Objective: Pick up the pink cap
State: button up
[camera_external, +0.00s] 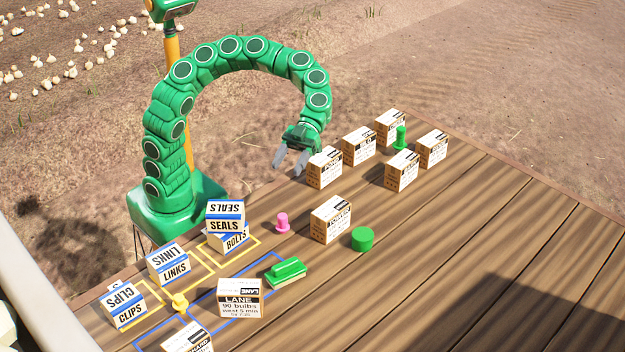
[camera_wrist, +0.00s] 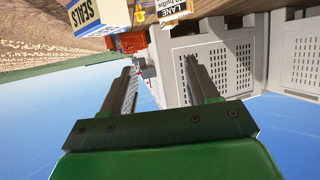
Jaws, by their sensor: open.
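The pink cap (camera_external: 282,223) stands on the wooden table, right of the SEALS box and left of a cardboard box. My gripper (camera_external: 287,170) is open and empty, above the table's back edge. It is up and behind the pink cap, well apart from it. The gripper's two fingers (camera_wrist: 163,82) also show spread apart in the wrist view, with nothing between them. I cannot make out the pink cap in the wrist view.
The SEALS box (camera_external: 225,216) rests on the BOLTS box (camera_external: 230,243). A cardboard box (camera_external: 331,219) and a green cylinder (camera_external: 362,239) stand right of the cap. A green block (camera_external: 286,272) lies in front. Several boxes stand at the back right. The table's right side is clear.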

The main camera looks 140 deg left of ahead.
send_near(282, 215)
jog(key=x, duration=0.5)
jog(key=shift+f, duration=0.3)
jog(key=x, duration=0.5)
jog(key=shift+r, duration=0.1)
jog(key=c, duration=1)
